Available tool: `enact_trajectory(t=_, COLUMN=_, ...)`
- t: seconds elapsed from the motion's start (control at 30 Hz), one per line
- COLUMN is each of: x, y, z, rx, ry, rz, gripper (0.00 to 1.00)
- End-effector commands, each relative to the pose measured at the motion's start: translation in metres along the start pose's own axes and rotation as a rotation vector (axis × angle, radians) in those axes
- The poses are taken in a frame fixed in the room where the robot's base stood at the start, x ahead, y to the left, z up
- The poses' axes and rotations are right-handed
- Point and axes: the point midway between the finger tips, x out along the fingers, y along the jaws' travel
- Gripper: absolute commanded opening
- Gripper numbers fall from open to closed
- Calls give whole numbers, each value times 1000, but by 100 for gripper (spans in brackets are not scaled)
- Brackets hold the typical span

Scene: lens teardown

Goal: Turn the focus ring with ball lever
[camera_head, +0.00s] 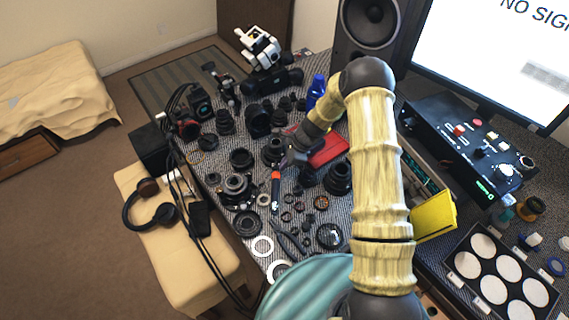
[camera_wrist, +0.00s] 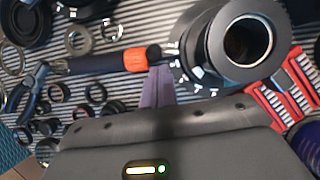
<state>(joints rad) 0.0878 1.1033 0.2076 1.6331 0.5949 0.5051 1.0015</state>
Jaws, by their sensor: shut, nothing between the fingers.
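A dark lens barrel (camera_wrist: 207,46) with a wide open bore stands at the upper right of the wrist view, with white markings around its lower ring. It appears to match the dark lens (camera_head: 273,149) near the arm's end in the head view. I cannot make out the ball lever clearly; small bright details show at the ring's left edge. My gripper (camera_wrist: 158,72) is shut and empty, its fingertips just left of the lens ring, beside an orange-collared tool. I cannot tell whether the fingers touch the ring. In the head view my gripper (camera_head: 287,158) is small and partly blurred into the clutter.
The orange-collared tool (camera_wrist: 135,59) lies left of the lens. A red-cased bit set (camera_wrist: 287,97) lies at its right. Several loose rings and pliers (camera_wrist: 26,92) lie at left. A speaker (camera_head: 371,27), control box (camera_head: 470,145) and yellow panel (camera_head: 434,216) stand near my arm.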

Motion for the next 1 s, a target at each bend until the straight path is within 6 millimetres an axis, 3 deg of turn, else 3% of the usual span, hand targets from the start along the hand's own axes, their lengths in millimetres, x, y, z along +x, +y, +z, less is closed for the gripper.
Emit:
enact_trajectory(t=0.3, x=-13, y=-2, z=-35, rx=-4, ry=1, rz=0, gripper=0)
enact_trajectory(t=0.7, x=-90, y=-3, z=-34, rx=-5, ry=1, rz=0, gripper=0)
enact_trajectory(t=1.0, x=-108, y=-3, z=-33, rx=-5, ry=0, rz=4, gripper=0)
